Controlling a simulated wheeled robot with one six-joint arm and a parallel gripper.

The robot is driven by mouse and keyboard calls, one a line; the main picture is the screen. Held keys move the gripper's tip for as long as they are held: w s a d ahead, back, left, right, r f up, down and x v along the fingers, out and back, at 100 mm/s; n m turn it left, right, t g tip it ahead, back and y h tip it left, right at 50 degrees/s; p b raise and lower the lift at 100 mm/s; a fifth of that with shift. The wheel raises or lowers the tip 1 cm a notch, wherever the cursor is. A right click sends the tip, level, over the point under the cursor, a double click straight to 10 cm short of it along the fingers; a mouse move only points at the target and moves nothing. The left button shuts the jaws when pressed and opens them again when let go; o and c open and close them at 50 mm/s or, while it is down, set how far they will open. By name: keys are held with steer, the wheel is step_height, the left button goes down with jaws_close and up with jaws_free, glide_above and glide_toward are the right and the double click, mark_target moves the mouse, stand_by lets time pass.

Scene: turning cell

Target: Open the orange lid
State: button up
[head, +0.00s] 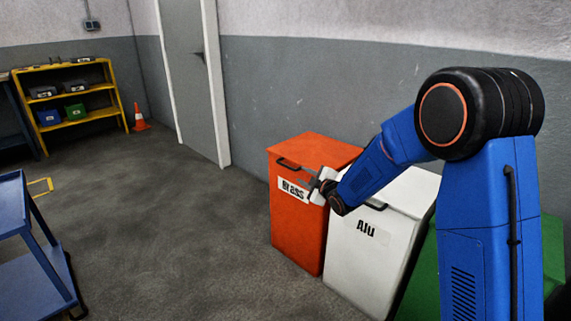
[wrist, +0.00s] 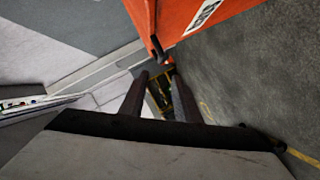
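The orange bin (head: 297,225) stands by the wall with a "Brass" label on its front. Its orange lid (head: 318,146) lies flat and closed, with a dark handle (head: 288,164) at the front edge. My gripper (head: 314,186) is at the bin's right front, near the label. In the wrist view the orange bin (wrist: 185,22) fills the top. A dark handle (wrist: 157,48) hangs just beyond the fingertips. My gripper (wrist: 160,74) is open there, with nothing between its two dark fingers. I cannot tell whether a finger touches the bin.
A white "Alu" bin (head: 361,246) stands right beside the orange one, and a green bin (head: 420,275) beyond it, partly behind my arm. A blue cart (head: 35,235) is at the left. A yellow shelf (head: 75,67) and a cone (head: 139,118) are far back. The middle floor is clear.

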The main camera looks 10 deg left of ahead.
mark_target(287, 166)
steer(key=x, duration=1.7)
steer(key=shift+w+a, duration=0.25)
jaws_close()
